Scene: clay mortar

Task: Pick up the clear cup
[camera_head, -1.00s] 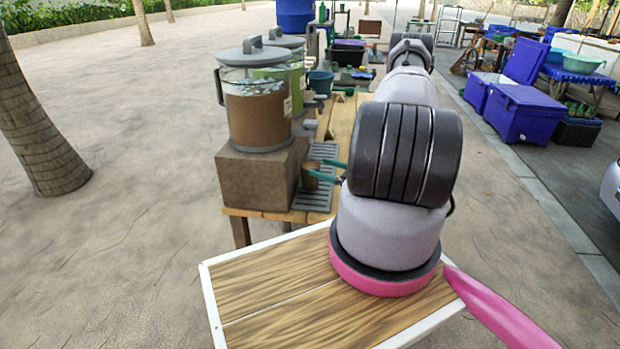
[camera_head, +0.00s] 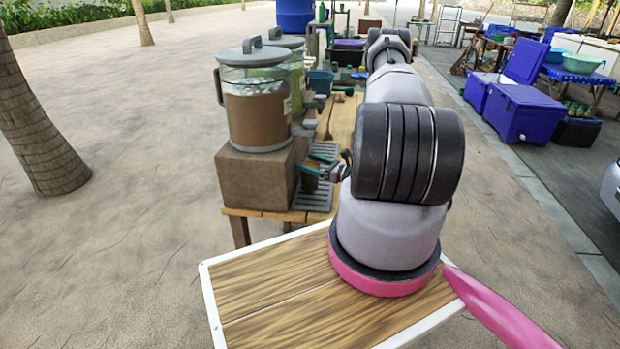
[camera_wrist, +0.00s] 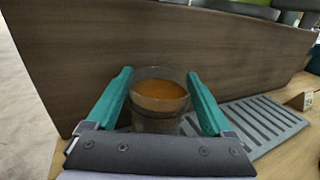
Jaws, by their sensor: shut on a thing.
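The clear cup (camera_wrist: 160,95) holds a brown-orange drink and stands upright between the two teal fingers of my gripper (camera_wrist: 160,90) in the wrist view. The fingers are shut on its sides. In the head view the cup (camera_head: 309,180) is small and partly hidden by my gripper (camera_head: 318,164), beside the wooden block under the dispenser. Whether its base touches the surface below cannot be told.
A dispenser of brown drink (camera_head: 258,115) stands on a wooden block (camera_head: 255,185) just left of the cup. A grey slatted drip tray (camera_wrist: 262,122) lies on the wooden table to the right. More dispensers and containers stand farther back.

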